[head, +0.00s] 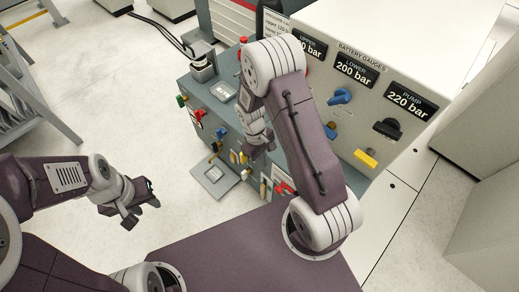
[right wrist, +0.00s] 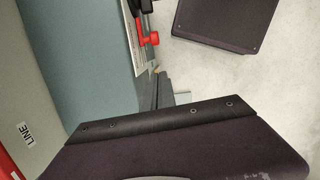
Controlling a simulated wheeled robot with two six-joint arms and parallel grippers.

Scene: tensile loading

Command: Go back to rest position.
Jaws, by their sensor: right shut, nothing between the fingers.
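My left gripper (head: 143,206) hangs over the pale floor at the left of the head view, well apart from the machine. No object shows in it, but the gap between its fingers is too small to read. My right arm bends up and over in front of the machine. My right gripper (head: 259,151) points down close to the machine's blue-grey front. It is shut and empty. I cannot tell whether it touches the panel. The right wrist view shows the blue-grey panel (right wrist: 82,50) and a red lever (right wrist: 148,40) close by.
The grey-blue machine (head: 200,98) carries several coloured valves and levers. Its pale gauge panel (head: 330,112) stands behind my right arm, with a blue knob (head: 340,96) and a yellow handle (head: 366,158). Grey metal stairs (head: 30,100) stand at the left. The floor (head: 110,85) between is clear.

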